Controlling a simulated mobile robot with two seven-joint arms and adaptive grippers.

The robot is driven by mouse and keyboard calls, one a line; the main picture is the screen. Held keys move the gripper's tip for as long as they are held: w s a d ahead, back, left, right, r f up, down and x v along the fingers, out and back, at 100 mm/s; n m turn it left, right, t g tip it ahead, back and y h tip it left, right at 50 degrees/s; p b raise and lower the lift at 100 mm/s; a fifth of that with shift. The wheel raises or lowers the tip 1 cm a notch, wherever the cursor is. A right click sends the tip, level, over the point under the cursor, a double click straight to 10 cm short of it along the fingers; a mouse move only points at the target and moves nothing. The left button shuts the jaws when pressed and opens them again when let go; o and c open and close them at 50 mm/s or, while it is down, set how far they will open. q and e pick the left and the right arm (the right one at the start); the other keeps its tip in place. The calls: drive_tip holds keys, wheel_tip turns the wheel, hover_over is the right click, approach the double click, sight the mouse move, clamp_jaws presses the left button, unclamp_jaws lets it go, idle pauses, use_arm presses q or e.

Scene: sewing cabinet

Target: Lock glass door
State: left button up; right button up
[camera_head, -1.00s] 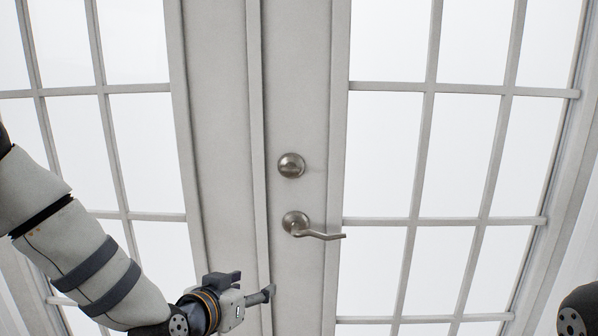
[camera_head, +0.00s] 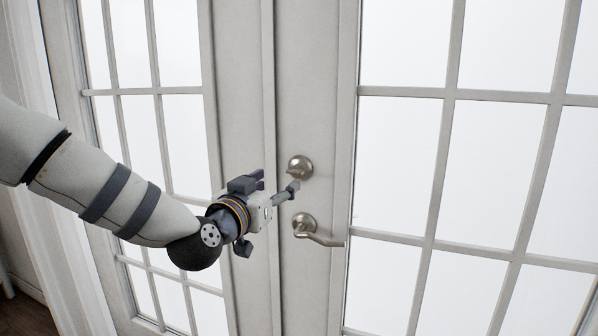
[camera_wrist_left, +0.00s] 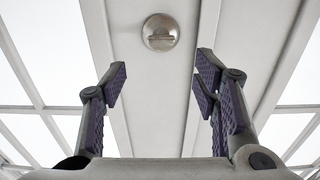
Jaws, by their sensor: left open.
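The glass door (camera_head: 308,120) is white-framed and looks shut. Its round metal lock knob (camera_head: 299,167) sits above a lever handle (camera_head: 316,233) on the door's stile. My left gripper (camera_head: 282,187) is just left of and in front of the lock knob, with its fingers spread and nothing between them. In the left wrist view the lock knob (camera_wrist_left: 161,33) lies ahead, centred beyond the gap between the open fingers (camera_wrist_left: 161,80), apart from them. A thumb-turn bar on it looks level. My right gripper is not in view.
A second paned door (camera_head: 180,110) stands to the left, with a pale curtain (camera_head: 62,170) at the far left and dark floor below. The lever handle juts out to the right just below the lock knob. The space in front of the doors looks clear.

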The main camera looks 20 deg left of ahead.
sight(293, 172)
use_arm(q)
drive_tip(key=w, duration=0.6)
drive_tip(key=shift+w+d+f, duration=0.15)
drive_tip(key=shift+w+d, duration=0.05)
drive_tip(key=shift+w, duration=0.1)
drive_tip(key=w, duration=0.3)
drive_tip(key=w+b, duration=0.1)
drive_tip(key=shift+w+d+f, duration=0.15)
drive_tip(key=shift+d+f, duration=0.15)
drive_tip(key=shift+w+r, duration=0.1)
drive_tip(key=shift+w, duration=0.1)
drive_tip(key=shift+r, duration=0.25)
drive_tip(key=shift+c, duration=0.2)
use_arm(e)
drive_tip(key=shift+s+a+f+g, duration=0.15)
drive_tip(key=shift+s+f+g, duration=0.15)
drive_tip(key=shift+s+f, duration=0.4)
use_arm(q)
drive_tip(key=c, duration=1.1)
